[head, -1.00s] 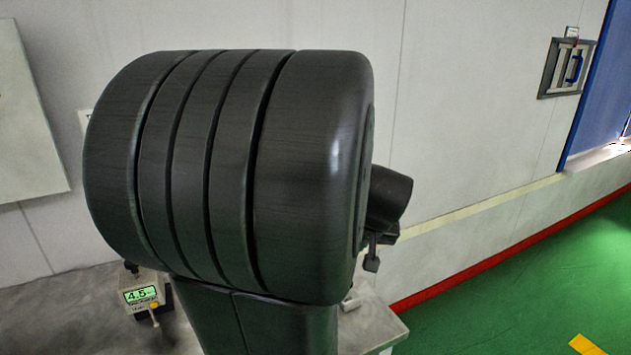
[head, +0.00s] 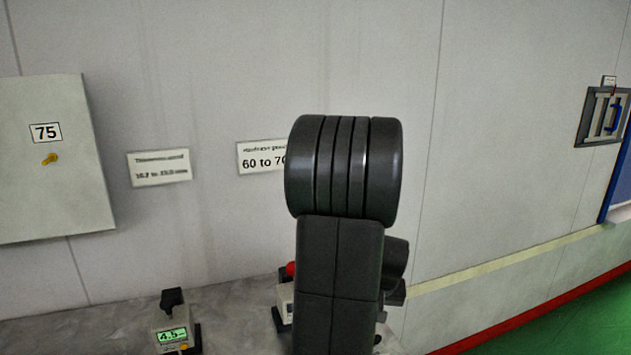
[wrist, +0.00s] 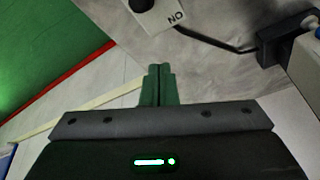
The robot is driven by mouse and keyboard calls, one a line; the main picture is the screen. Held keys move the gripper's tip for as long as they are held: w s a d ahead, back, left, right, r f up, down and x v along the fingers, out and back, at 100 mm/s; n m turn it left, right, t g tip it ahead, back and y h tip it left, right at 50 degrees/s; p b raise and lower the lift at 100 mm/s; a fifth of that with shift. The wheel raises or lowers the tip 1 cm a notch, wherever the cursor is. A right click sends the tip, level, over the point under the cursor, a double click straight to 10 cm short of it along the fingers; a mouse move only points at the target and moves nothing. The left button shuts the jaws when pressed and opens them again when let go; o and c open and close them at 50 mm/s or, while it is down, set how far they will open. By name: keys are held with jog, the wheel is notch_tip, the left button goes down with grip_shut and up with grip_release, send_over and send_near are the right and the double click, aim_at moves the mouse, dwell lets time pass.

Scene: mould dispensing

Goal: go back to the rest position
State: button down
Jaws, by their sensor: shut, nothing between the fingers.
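My gripper (wrist: 157,72) shows in the wrist view. Its two green fingers are together with nothing between them, pointing away from the dark gripper body. The grey bench top (wrist: 215,45) lies beyond the fingers, with green floor to the left. In the head view my dark arm stands upright in the middle, and my gripper cannot be made out there.
On the bench stand a meter reading 4.5 (head: 172,336) and a device partly hidden behind my arm (head: 285,301). The wall carries a panel marked 75 (head: 45,190) and a "60 to 70" sign (head: 262,157). Green floor (head: 575,322) is clear at right.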

jog(key=shift+w+a+f+g+h+p, duration=0.15)
jog(key=shift+w+f+g+h+p, duration=0.2)
jog(key=shift+g+p, duration=0.35)
jog(key=shift+w+a+f+g+h+p, duration=0.15)
jog(key=shift+f+g+p, duration=0.3)
jog(key=shift+p, duration=0.3)
jog(key=shift+w+a+f+g+h+p, duration=0.1)
jog(key=shift+w+f+g+h+p, duration=0.1)
jog(key=shift+f+g+h+p, duration=0.3)
jog(key=shift+w+a+f+g+h+p, duration=0.1)
jog(key=shift+w+f+g+p, duration=0.1)
jog(key=shift+g+p, duration=0.4)
jog(key=shift+w+d+f, duration=0.1)
jog(key=shift+w+f, duration=0.1)
jog(key=shift+f, duration=0.1)
jog(key=shift+w+d+f, duration=0.1)
jog(key=shift+w, duration=0.4)
jog(key=shift+s, duration=0.1)
